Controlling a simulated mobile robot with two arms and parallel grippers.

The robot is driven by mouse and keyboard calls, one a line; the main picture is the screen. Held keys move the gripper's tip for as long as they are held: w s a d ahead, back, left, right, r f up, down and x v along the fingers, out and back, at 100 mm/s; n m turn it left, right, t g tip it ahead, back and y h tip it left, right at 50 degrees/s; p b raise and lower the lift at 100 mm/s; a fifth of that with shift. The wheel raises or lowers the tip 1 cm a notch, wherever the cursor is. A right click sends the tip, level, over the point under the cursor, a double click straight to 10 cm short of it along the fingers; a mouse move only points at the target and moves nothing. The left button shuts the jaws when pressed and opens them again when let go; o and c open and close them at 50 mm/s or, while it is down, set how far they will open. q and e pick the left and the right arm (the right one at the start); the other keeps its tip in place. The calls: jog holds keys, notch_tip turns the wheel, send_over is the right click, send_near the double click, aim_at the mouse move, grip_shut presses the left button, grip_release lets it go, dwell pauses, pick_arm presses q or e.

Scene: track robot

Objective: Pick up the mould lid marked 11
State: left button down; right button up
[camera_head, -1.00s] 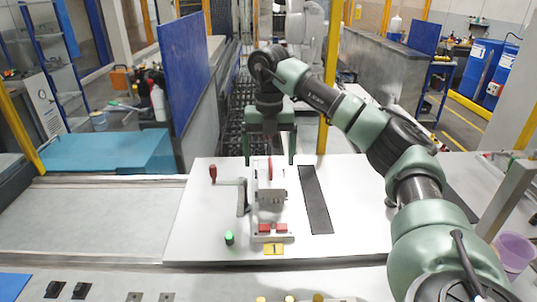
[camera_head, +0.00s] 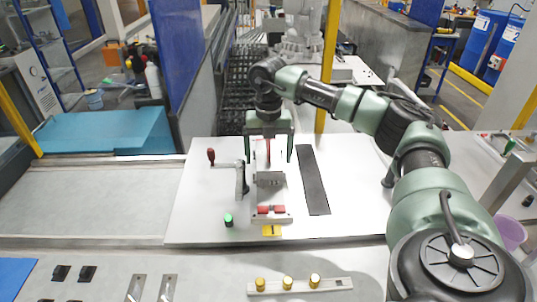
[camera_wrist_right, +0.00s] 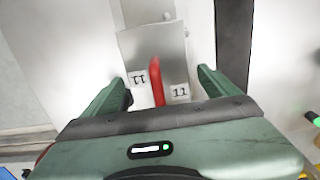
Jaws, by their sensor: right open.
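My right gripper (camera_head: 269,158) points down over the lid. In the wrist view my right gripper (camera_wrist_right: 164,84) is open, one finger on each side of the handle, with gaps on both sides. My left gripper is not in view.
The board's right part is clear.

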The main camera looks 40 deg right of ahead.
jog(key=c, duration=1.9)
jog(key=shift+r, duration=0.1)
